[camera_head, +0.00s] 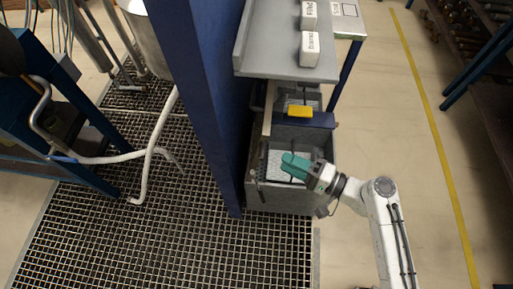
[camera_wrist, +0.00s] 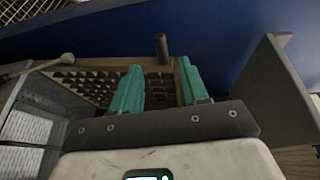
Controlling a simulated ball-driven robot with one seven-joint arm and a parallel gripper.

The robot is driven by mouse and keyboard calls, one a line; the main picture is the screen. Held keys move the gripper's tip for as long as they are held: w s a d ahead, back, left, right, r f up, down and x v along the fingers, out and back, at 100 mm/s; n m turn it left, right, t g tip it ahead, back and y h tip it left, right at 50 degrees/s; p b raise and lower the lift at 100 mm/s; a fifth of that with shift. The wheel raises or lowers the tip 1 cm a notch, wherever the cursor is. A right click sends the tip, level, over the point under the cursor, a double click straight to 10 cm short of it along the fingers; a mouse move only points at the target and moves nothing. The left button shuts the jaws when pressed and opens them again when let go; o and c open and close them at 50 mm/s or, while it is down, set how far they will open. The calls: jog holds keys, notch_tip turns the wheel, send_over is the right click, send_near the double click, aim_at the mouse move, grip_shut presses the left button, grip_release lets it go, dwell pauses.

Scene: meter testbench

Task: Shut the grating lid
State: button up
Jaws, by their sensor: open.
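The grating lid (camera_wrist: 88,86) shows in the wrist view as a brownish panel with rows of dark holes, raised on the side towards the blue post. A dark round peg (camera_wrist: 160,48), perhaps its handle, stands at its upper edge. In the head view the lid is seen nearly edge-on and is hard to make out. My gripper (camera_head: 292,163) is over the open grey box (camera_head: 285,200). Its two teal fingers (camera_wrist: 159,68) are apart and empty, pointing at the panel. Whether they touch it cannot be told.
A blue post (camera_head: 205,100) rises left of the box. A grey shelf (camera_head: 270,60) with white blocks overhangs the back. A yellow block (camera_head: 299,110) sits behind the box. Floor grating (camera_head: 180,235) lies left; clear floor (camera_head: 400,130) lies right.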

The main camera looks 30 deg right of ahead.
jog(key=p+x, duration=0.1)
jog(key=x, duration=0.9)
jog(key=shift+w+r, duration=0.15)
jog(key=shift+w, duration=0.15)
jog(key=shift+a, duration=0.1)
jog(key=shift+c, duration=0.2)
grip_shut()
